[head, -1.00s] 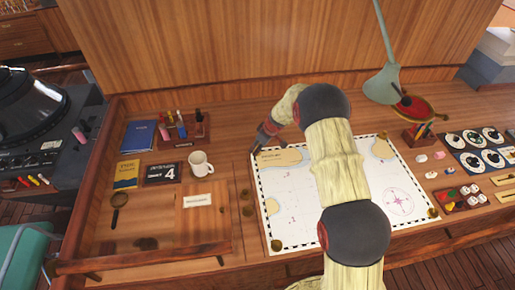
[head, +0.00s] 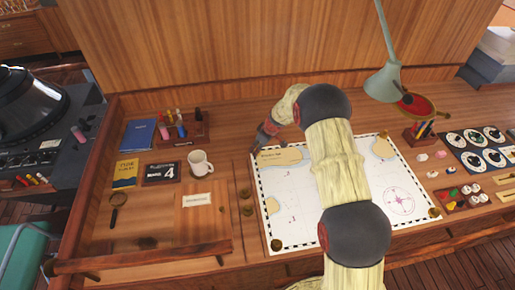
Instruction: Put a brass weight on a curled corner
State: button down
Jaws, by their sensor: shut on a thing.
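The white sea chart (head: 292,222) lies on the wooden desk, partly hidden behind my arm. Brass weights sit at its lower left corner (head: 276,245), its lower right corner (head: 434,213) and its upper right corner (head: 383,134). Two more brass weights, one behind (head: 246,194) and one in front (head: 247,211), stand on the desk just left of the chart. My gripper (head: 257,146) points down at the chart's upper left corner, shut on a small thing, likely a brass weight. The fingers mostly hide it, and contact with the chart cannot be told.
Left of the chart are a white mug (head: 200,162), a marker tray (head: 182,130), a blue book (head: 139,134) and a magnifying glass (head: 118,205). A green lamp (head: 388,82) and a pen holder (head: 421,130) stand behind the chart at right. Instrument dials (head: 484,150) lie farther right.

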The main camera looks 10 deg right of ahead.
jog(key=c, duration=1.2)
grip_release()
jog(key=v, duration=1.2)
jog(key=s+f+m+g, duration=0.2)
jog(key=s+m, duration=0.3)
jog(key=s, duration=0.4)
jog(key=s+d+r+m+t+h+b, duration=0.1)
jog(key=s+r+b, duration=0.3)
jog(key=s, duration=0.7)
jog(key=s+d+r+m+t+h+b, duration=0.1)
jog(key=s+r+b, duration=0.4)
jog(key=s, duration=0.7)
jog(key=s+r+m+t+h+b, duration=0.1)
jog(key=s+r+b, duration=0.4)
jog(key=s, duration=0.6)
jog(key=shift+s+d+m+t, duration=0.35)
jog(key=shift+d+m+t, duration=0.05)
jog(key=shift+t, duration=0.3)
